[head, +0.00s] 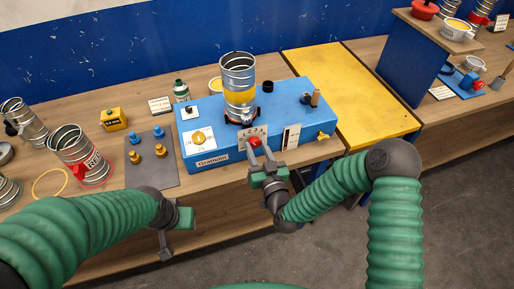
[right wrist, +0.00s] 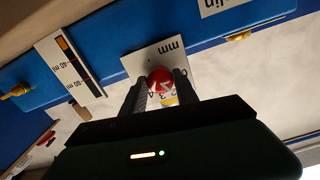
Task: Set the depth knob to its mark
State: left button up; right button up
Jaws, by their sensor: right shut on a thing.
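The red depth knob (head: 255,142) sits on the front face of the blue machine (head: 215,155), in front of a white scale plate (head: 262,131) with numbers. In the right wrist view the knob (right wrist: 160,79) shows a white mark, and the plate (right wrist: 165,56) reads "mm", upside down. My right gripper (head: 257,149) is shut on the knob, one finger on each side; its fingers (right wrist: 160,90) hide part of the scale. Which number the mark meets cannot be told. My left gripper (head: 170,232) hangs in front of the bench edge, away from the machine; its jaws are unclear.
A metal spiral duct (head: 238,80) stands on the machine. A second scale (head: 291,136) and a yellow knob (head: 324,136) are right of the depth knob. A grey mat (head: 150,175) with blue and yellow pegs lies left. A yellow table (head: 350,90) stands right.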

jog(key=shift+f+m+b, duration=0.1)
jog(key=shift+m+b, duration=0.3)
jog(key=shift+m, duration=0.2)
grip_shut()
jog(key=shift+m, duration=0.5)
jog(key=o, duration=1.2)
grip_release()
jog(key=shift+o, duration=0.2)
